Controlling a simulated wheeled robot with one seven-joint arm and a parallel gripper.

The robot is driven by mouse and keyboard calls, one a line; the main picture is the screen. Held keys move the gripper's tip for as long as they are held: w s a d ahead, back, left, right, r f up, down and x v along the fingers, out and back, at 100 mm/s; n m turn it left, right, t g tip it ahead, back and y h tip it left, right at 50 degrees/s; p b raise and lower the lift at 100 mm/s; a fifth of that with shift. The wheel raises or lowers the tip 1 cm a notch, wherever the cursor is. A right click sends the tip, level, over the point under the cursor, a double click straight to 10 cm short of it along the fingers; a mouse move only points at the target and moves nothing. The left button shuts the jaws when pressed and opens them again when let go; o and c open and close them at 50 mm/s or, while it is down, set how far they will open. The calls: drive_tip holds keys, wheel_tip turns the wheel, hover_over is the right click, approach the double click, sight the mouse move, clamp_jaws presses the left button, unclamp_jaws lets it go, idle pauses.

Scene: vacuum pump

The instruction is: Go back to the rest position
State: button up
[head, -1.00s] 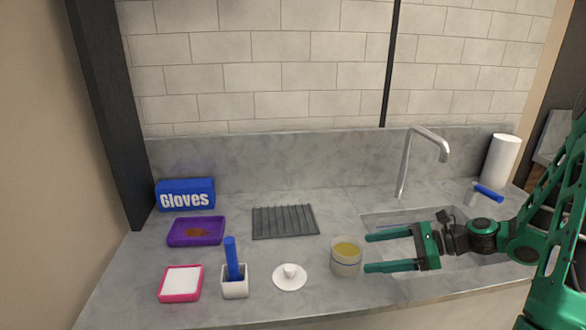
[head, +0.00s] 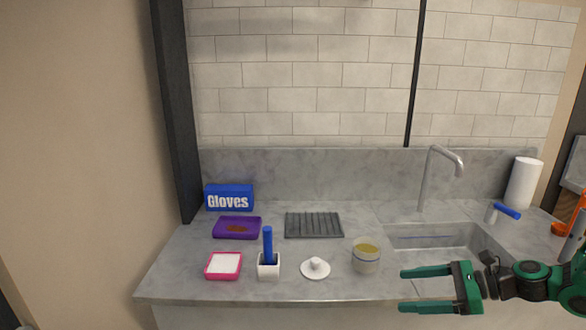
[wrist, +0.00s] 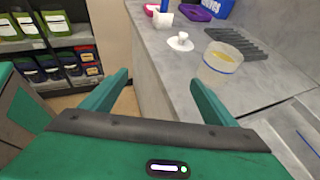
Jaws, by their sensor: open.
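My green gripper (head: 426,288) is open and empty. In the head view it is at the lower right, in front of the counter's front edge and below the sink. In the wrist view its two fingers (wrist: 158,92) point forward with nothing between them. A glass jar with yellow contents (head: 366,258) stands on the counter, left of and beyond my gripper and apart from it. It also shows in the wrist view (wrist: 223,57). A white lid with a knob (head: 315,268) lies left of the jar.
The grey counter (head: 200,286) also holds a blue gloves box (head: 229,197), purple tray (head: 237,227), pink tray (head: 223,265), white holder (head: 269,270) with a blue-handled tool, and drying rack (head: 314,225). The sink (head: 430,237) and tap (head: 427,175) are at right. Shelves (wrist: 55,50) stand beyond the counter end.

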drive_tip(key=s+d+r+n+g+h, duration=0.1)
drive_tip(key=s+d+r+n+h, duration=0.2)
drive_tip(key=s, duration=0.5)
drive_tip(key=s+d+r+n+g+h, duration=0.2)
drive_tip(key=s+d+r+n+h, duration=0.1)
drive_tip(key=s+n, duration=0.4)
drive_tip(key=s+d+r+n+g+h, duration=0.2)
drive_tip(key=s+d+n+h, duration=0.3)
drive_tip(key=s, duration=0.6)
drive_tip(key=shift+s+r+n+h, duration=0.2)
drive_tip(key=shift+r+n+h, duration=0.35)
drive_tip(key=shift+r, duration=0.2)
drive_tip(key=shift+w+f, duration=0.25)
drive_tip(key=shift+w, duration=0.4)
